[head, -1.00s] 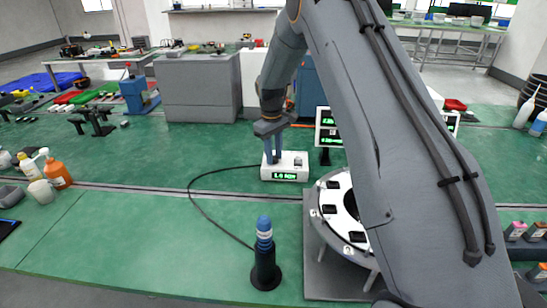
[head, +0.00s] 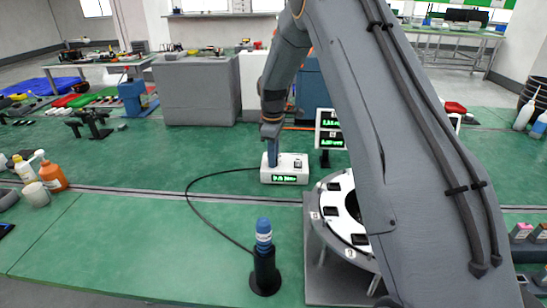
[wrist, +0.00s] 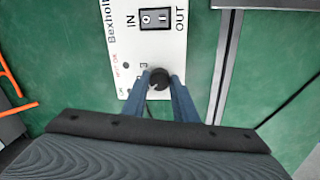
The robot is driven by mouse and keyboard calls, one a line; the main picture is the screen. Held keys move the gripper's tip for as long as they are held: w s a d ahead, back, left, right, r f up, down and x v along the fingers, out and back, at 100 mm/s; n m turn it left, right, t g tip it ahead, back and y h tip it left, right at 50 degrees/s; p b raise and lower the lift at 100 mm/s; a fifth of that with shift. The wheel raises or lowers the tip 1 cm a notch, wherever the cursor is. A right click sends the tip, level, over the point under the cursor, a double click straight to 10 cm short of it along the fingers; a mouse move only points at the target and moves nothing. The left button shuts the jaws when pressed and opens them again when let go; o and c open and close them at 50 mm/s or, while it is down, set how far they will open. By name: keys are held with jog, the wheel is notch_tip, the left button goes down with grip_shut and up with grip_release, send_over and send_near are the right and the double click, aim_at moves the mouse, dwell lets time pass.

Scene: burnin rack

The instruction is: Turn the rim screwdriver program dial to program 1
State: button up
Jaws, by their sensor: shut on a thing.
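The white screwdriver controller box (head: 291,161) stands on the green bench with a lit green display (head: 285,178) on its front; the text is too small to read surely. In the wrist view its top panel (wrist: 150,45) shows an IN/OUT rocker switch (wrist: 155,19) and a black round program dial (wrist: 159,77). My gripper (wrist: 160,84) is shut on the dial, one blue finger on each side. In the head view my gripper (head: 272,163) points down at the box's left part, seen edge-on. The dial's pointer and program marks cannot be read.
A blue screwdriver (head: 264,235) stands in a black holder, with a black cable (head: 192,195) running to the box. A round white rim fixture (head: 331,197) stands to the right, partly behind my arm. A green-lettered display (head: 331,130) stands behind the box.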

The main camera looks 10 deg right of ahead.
dwell(0.3)
jog(key=o, duration=1)
jog(key=shift+o, duration=0.2)
jog(key=shift+s+a+r+b, duration=0.1)
jog(key=shift+r+b, duration=0.45)
jog(key=shift+r, duration=1.4)
jog(key=shift+s+a+r+b, duration=0.1)
jog(key=shift+r+b, duration=0.45)
jog(key=shift+r, duration=1.4)
